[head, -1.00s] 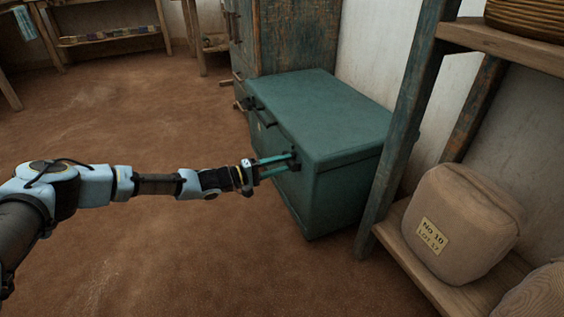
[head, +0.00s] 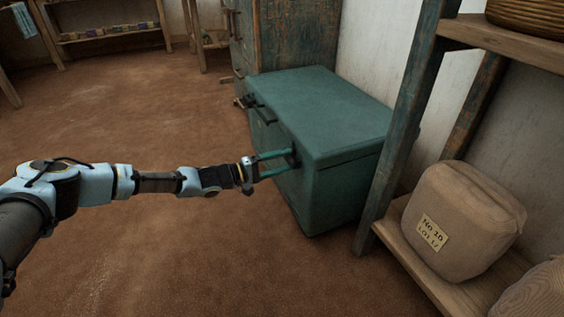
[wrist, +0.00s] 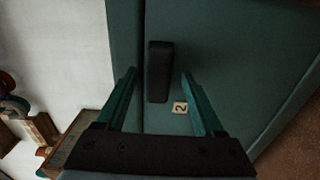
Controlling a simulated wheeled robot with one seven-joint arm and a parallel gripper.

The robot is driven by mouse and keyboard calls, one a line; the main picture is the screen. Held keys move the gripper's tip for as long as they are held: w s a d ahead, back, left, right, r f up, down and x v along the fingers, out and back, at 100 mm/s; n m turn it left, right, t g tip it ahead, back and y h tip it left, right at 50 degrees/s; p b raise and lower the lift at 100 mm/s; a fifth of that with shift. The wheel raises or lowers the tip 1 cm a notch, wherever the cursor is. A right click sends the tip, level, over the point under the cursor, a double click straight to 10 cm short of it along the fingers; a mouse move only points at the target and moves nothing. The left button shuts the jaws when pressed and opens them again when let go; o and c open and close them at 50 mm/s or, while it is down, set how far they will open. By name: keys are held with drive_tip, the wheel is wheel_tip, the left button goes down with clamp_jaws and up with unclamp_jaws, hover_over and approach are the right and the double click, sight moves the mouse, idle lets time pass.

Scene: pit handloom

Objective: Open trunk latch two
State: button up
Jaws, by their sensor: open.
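The teal trunk (head: 345,170) stands on the floor with its lid down. A black latch (wrist: 159,70) is on its front, beside a small tag marked 2 (wrist: 180,107). In the head view this latch (head: 294,156) is near the front's right end, partly hidden by my fingertips. My gripper (head: 287,159) is open at the trunk front. In the wrist view its two teal fingers (wrist: 158,76) stand on either side of the latch, with a gap on each side. I cannot tell whether the latch is fastened.
A dark handle (head: 265,119) and another latch (head: 248,101) are farther left on the trunk front. A worn cabinet (head: 298,38) stands behind it. A shelf with a sack (head: 462,222) is at the right. The brown floor left of the trunk is clear.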

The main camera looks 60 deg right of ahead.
drive_tip(key=p+v, duration=0.2)
drive_tip(key=v, duration=0.8)
drive_tip(key=shift+w+a, duration=0.2)
drive_tip(key=shift+a, duration=0.15)
